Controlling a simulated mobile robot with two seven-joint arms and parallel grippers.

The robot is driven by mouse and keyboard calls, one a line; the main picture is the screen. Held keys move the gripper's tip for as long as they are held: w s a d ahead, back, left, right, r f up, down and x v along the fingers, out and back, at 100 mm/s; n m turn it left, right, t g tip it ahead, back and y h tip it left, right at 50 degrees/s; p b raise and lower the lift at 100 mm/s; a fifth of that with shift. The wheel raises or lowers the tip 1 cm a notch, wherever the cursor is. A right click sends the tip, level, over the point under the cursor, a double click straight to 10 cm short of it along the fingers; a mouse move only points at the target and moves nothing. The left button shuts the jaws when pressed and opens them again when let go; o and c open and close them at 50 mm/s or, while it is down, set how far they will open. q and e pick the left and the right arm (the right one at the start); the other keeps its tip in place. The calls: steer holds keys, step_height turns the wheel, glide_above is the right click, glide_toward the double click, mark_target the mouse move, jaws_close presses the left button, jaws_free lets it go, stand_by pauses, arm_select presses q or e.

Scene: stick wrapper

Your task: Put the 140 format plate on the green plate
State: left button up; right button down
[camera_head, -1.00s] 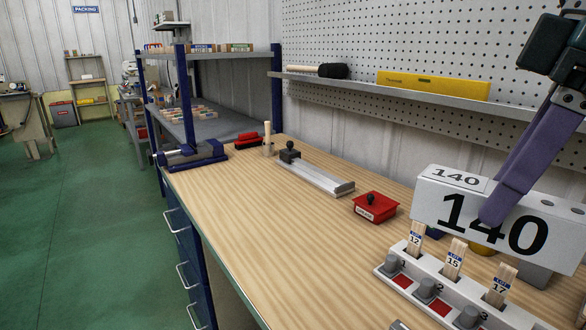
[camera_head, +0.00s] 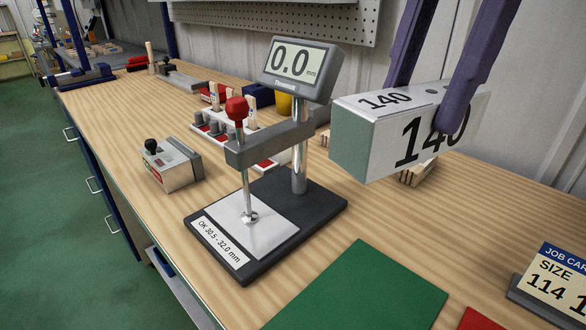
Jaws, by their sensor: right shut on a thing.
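The 140 format plate (camera_head: 405,128) is a thick white block with "140" in black on its top and front and a grey-green end face. My right gripper (camera_head: 428,100) is shut on it, with one purple finger on the near side and the other largely hidden behind it. The block hangs above the bench, at the back right of the gauge. The green plate (camera_head: 360,292) lies flat and bare on the bench at the bottom middle, nearer the front than the block and apart from it. My left gripper is not in view.
A gauge (camera_head: 276,190) with a dark base and a "0.0" display stands left of the green plate. A job card stand (camera_head: 552,280) is at the right edge. A red plate (camera_head: 479,319) shows at the bottom. A small box (camera_head: 172,164) sits further left.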

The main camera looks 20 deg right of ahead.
steer(key=shift+s+a+f+n+b, duration=0.15)
steer(key=shift+f+n+b, duration=0.1)
steer(key=shift+n, duration=0.2)
steer(key=shift+s+f+n+b, duration=0.1)
steer(key=shift+f+n, duration=0.15)
steer(key=shift+n, duration=0.2)
steer(key=shift+a+f+n+g, duration=0.15)
steer(key=shift+n+g, duration=0.15)
steer(key=shift+n, duration=0.2)
steer(key=b, duration=0.3)
glide_above(362, 311)
steer(key=d, duration=0.1)
step_height(362, 311, down, 15)
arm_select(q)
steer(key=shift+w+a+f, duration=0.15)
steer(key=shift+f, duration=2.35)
arm_select(e)
steer(key=shift+w+d+f, duration=0.1)
steer(key=shift+w+f, duration=0.05)
steer(key=shift+f, duration=1)
steer(key=shift+w+d+f, duration=0.1)
steer(key=shift+w+f, duration=0.05)
steer(key=shift+f, duration=0.95)
steer(key=shift+f, duration=0.1)
steer(key=shift+c, duration=1.7)
jaws_free()
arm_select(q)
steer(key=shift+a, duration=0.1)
